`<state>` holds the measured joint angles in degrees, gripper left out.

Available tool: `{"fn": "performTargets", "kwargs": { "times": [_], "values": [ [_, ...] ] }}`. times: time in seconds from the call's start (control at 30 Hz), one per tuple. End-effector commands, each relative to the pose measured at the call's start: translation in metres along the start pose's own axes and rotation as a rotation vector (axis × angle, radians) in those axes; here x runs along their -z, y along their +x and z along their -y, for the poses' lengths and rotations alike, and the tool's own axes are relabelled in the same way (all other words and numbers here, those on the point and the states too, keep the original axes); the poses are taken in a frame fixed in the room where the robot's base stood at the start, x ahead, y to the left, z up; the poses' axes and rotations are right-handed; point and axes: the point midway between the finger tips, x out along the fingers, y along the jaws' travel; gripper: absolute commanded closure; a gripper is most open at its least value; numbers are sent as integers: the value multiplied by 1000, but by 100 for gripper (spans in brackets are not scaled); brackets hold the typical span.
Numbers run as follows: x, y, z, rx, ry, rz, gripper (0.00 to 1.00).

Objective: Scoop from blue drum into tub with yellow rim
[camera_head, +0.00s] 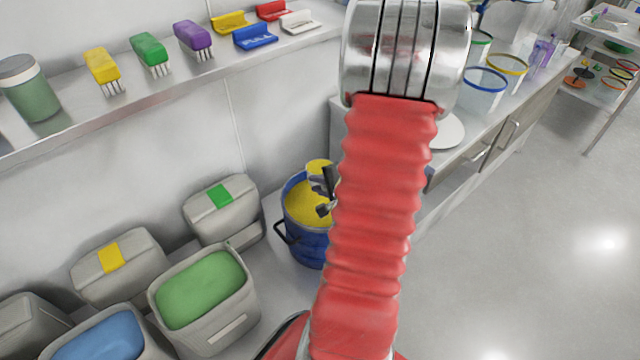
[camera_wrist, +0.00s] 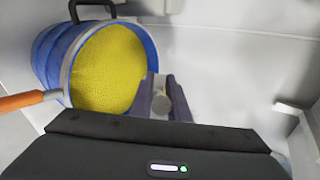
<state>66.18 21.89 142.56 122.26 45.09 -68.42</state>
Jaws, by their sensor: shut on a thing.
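The blue drum (camera_head: 308,245) stands on the floor by the wall and holds yellow powder (camera_head: 300,205); it also shows in the wrist view (camera_wrist: 50,60), with the powder (camera_wrist: 112,70) facing the camera. My gripper (camera_head: 327,198) is over the drum's right side, partly behind my red arm. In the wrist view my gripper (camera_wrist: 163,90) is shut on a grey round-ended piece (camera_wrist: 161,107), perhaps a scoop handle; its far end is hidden. A small round yellow-filled shape (camera_head: 319,167) shows at the drum's back rim. The tub with yellow rim (camera_head: 507,65) stands on the right bench.
A blue-rimmed tub (camera_head: 485,88) stands in front of the yellow-rimmed one. Bins with green (camera_head: 200,288) and blue contents (camera_head: 100,338) stand left of the drum. An orange handle (camera_wrist: 18,101) reaches the drum's edge in the wrist view. The floor at right is clear.

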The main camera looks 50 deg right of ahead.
Motion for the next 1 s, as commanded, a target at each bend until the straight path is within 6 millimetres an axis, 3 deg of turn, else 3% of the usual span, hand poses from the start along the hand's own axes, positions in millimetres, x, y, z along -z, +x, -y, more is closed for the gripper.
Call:
{"fn": "performTargets", "kwargs": {
  "times": [0.73,0.87,1.0],
  "values": [
    [-5,-7,6,70,-35,-12,100],
    [-18,-2,13,68,-50,9,100],
    [-44,9,26,61,-82,49,100]
  ]
}}
